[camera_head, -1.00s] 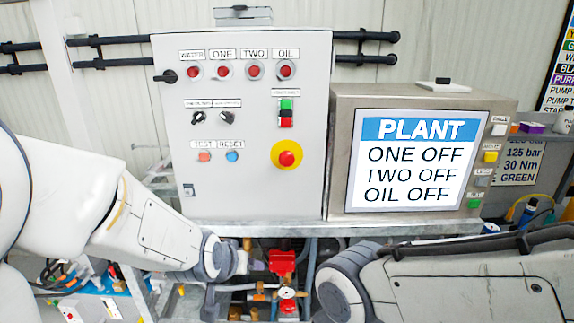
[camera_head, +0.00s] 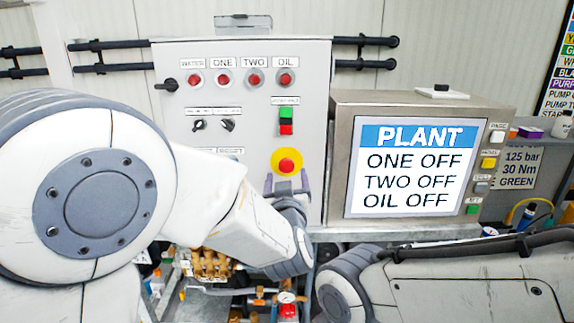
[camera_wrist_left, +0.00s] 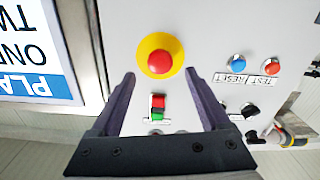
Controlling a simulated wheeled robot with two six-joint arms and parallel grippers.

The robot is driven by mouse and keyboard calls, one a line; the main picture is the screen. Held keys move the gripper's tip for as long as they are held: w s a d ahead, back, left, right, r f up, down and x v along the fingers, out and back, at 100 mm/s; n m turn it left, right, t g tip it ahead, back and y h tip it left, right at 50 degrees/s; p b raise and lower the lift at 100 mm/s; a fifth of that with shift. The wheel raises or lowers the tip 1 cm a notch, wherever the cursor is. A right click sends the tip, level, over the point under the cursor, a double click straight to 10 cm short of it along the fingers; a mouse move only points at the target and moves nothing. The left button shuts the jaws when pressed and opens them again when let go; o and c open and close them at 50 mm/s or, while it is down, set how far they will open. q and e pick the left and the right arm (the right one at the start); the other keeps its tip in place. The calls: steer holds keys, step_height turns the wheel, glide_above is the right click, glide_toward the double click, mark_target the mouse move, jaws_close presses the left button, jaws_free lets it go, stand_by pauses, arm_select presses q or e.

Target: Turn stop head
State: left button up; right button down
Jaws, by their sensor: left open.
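The stop head (camera_head: 286,165) is a red mushroom button on a round yellow plate, low on the right side of the grey control panel (camera_head: 255,65). My left gripper (camera_head: 287,180) is open and empty just below it in the head view, with its fingers pointing up toward the panel. In the left wrist view the red stop head (camera_wrist_left: 160,62) lies a little beyond the fingertips of my left gripper (camera_wrist_left: 174,80), roughly between their lines. No contact shows. My right arm shows at the lower right, but its gripper is not in view.
A green and red switch (camera_head: 286,121) sits above the stop head. A screen (camera_head: 415,170) reading PLANT, ONE OFF, TWO OFF, OIL OFF stands to the right. The blue reset button (camera_wrist_left: 238,62) and orange test button (camera_wrist_left: 272,68) are nearby. Pipes and fittings fill the space below.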

mark_target(286, 167)
arm_select(q)
steer(key=w+p, duration=0.1)
steer(key=w, duration=0.4)
steer(key=shift+w, duration=0.15)
